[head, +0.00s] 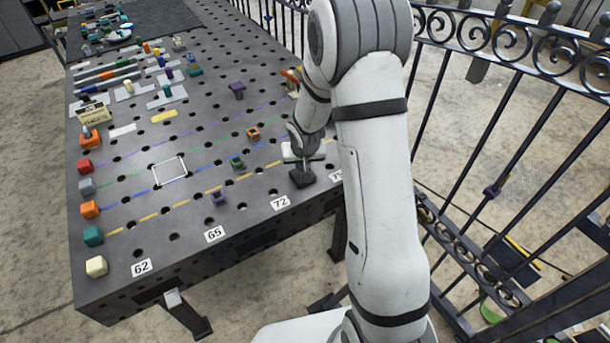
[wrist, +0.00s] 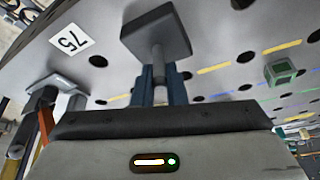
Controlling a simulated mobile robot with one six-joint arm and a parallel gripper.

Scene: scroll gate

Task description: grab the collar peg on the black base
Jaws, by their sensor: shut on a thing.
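The collar peg's black base (head: 302,176) is a dark square block near the table's right front edge, between the labels 72 and 75. In the wrist view the base (wrist: 158,32) is straight ahead, with a short grey peg (wrist: 157,60) running from it toward me. My gripper (wrist: 160,84) has its two blue fingers closed on either side of this peg. In the head view my gripper (head: 303,158) is right above the base, and its fingers are mostly hidden. I cannot tell whether the base touches the table.
A black scroll fence (head: 500,75) stands at the right, close to my arm.

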